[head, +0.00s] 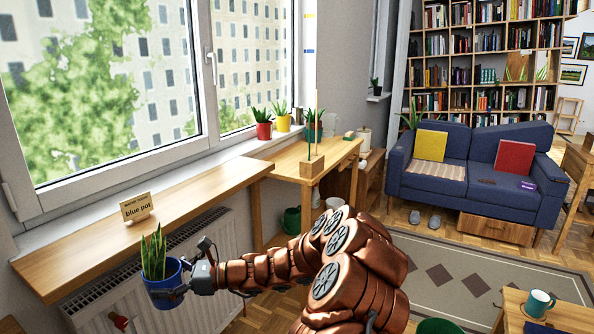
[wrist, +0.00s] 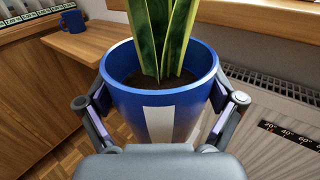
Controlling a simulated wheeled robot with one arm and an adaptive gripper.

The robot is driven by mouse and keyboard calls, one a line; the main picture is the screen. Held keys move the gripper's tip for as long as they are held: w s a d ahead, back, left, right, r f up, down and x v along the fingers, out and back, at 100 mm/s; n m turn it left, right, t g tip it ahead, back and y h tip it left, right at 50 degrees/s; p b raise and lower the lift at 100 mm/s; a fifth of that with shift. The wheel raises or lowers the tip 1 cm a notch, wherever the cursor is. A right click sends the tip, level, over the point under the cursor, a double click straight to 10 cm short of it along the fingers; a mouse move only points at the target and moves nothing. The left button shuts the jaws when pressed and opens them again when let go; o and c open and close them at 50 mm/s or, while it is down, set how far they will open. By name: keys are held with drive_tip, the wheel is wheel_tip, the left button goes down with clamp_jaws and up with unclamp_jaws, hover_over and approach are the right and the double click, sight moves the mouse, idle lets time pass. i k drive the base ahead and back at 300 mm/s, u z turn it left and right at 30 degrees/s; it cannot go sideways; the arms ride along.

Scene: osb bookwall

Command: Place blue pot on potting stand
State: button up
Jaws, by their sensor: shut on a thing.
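The blue pot (head: 163,291) holds a spiky green plant and is in my gripper (head: 182,284) at the lower left of the head view. The pot is upright, in the air in front of the radiator and just off the front edge of the window shelf. In the wrist view the blue pot (wrist: 165,105) has a white stripe, and the fingers of my gripper (wrist: 165,98) are shut on its two sides. A wooden side table (head: 285,165) stands past the shelf's far end. No label marks it as the potting stand, so I cannot tell for sure.
A card reading "blue pot" (head: 137,207) stands on the window shelf (head: 80,235). Red (head: 263,131), yellow (head: 283,123) and teal (head: 314,132) pots stand near the side table. A wooden block with thin rods (head: 312,167) is on its front edge. The shelf is mostly bare.

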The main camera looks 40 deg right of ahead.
sight(321, 152)
drive_tip(key=z, duration=0.65)
drive_tip(key=i, duration=0.85)
drive_tip(key=z, duration=0.35)
